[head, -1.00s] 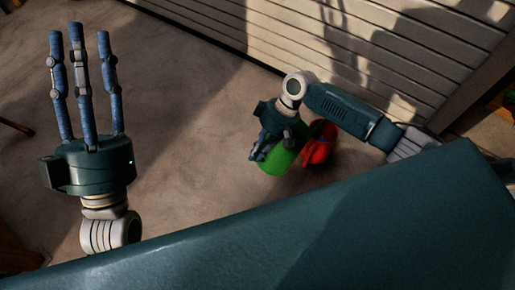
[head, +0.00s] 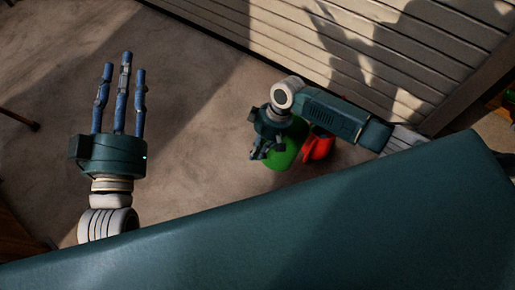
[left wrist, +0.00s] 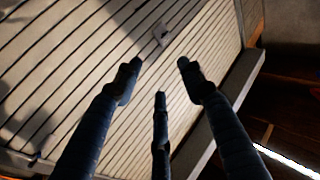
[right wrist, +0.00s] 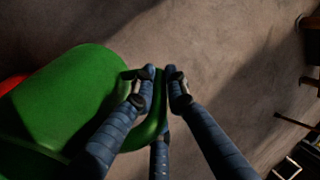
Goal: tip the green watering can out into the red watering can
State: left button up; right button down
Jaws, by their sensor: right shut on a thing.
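The green watering can (head: 284,157) is under my right gripper (head: 263,153) in the head view, partly hidden by the hand and arm. In the right wrist view the green can (right wrist: 75,88) fills the left side, and the right gripper (right wrist: 159,82) is shut on its green handle. The red watering can (head: 318,146) is just right of the green one in the head view, partly hidden by my right arm. Only a bit of the red can (right wrist: 8,84) shows at the left edge of the right wrist view. My left gripper (head: 121,75) is open and empty, with fingers spread, away from both cans.
A pale slatted door or wall (head: 350,45) runs along the back right. The concrete floor (head: 190,110) between my two hands is clear. Dark furniture (right wrist: 312,40) shows at the right edge of the right wrist view.

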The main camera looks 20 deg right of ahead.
jog(key=shift+w+d+f+h+p, duration=0.1)
jog(key=shift+d+f+h+p, duration=0.1)
jog(key=shift+f+h+p, duration=0.5)
jog(key=shift+w+d+f+t+h+p, duration=0.1)
jog(key=shift+d+f+t+h+p, duration=0.25)
jog(key=shift+h+p, duration=0.5)
pick_arm(q)
jog(key=s+a+f+g+y, duration=0.1)
jog(key=f+g, duration=0.3)
jog(key=f, duration=0.5)
jog(key=s+a+f+g+y, duration=0.2)
jog(key=s+f+g, duration=0.2)
jog(key=f, duration=0.4)
jog(key=shift+a+f+g, duration=0.35)
jog(key=shift+g, duration=0.15)
pick_arm(e)
jog(key=shift+f, duration=0.2)
pick_arm(q)
jog(key=shift+s, duration=0.15)
